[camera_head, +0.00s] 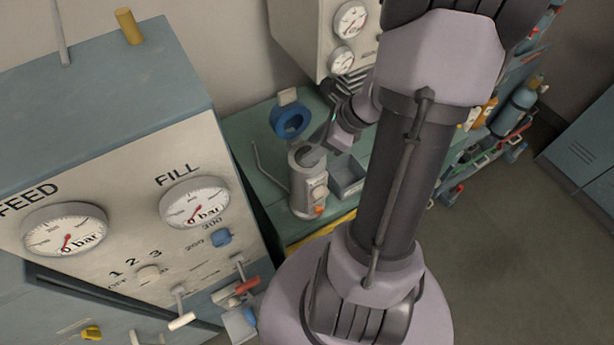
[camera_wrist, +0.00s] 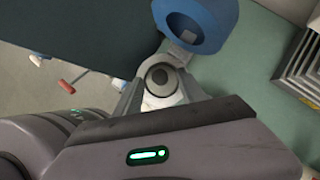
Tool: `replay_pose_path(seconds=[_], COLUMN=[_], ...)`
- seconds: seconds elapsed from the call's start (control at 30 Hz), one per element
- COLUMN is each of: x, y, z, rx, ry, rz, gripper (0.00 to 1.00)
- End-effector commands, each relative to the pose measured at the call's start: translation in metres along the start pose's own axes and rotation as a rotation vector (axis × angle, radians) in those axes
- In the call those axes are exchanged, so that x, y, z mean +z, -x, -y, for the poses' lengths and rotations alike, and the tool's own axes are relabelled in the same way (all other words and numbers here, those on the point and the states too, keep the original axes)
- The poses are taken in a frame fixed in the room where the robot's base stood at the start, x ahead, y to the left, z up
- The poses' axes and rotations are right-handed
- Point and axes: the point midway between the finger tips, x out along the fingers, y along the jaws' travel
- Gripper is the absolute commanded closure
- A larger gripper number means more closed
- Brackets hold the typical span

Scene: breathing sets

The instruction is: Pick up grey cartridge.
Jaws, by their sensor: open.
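A pale grey upright canister (camera_head: 304,188) stands on the green bench, with a small knob and an orange part on its side. A grey round piece with a dark centre shows at its top (camera_head: 307,156); I take it for the grey cartridge. In the wrist view, this grey cartridge (camera_wrist: 158,74) appears between my fingers. My gripper (camera_head: 318,150) is open at the canister's top. Its fingers also show in the wrist view (camera_wrist: 160,88). I cannot tell whether they touch the cartridge. The gripper body hides the canister's lower part in the wrist view.
A grey open bin (camera_head: 347,178) sits to the right. A large gauge panel (camera_head: 130,215) stands at left. Open floor (camera_head: 490,240) lies at right.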

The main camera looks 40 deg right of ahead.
Motion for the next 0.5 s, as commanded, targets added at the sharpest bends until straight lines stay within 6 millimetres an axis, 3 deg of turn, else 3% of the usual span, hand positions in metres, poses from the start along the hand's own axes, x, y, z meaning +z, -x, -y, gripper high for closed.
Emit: replay_pose_path(seconds=[0.1,0.3,0.5], x=[-0.0008,0.0002,0.0001], y=[-0.0148,-0.0142,-0.0140], z=[-0.0003,0.0002,0.0002], rx=[0.001,-0.001,-0.001], ry=[0.001,0.001,0.001], rz=[0.000,0.000,0.000], gripper=[0.53,0.53,0.90])
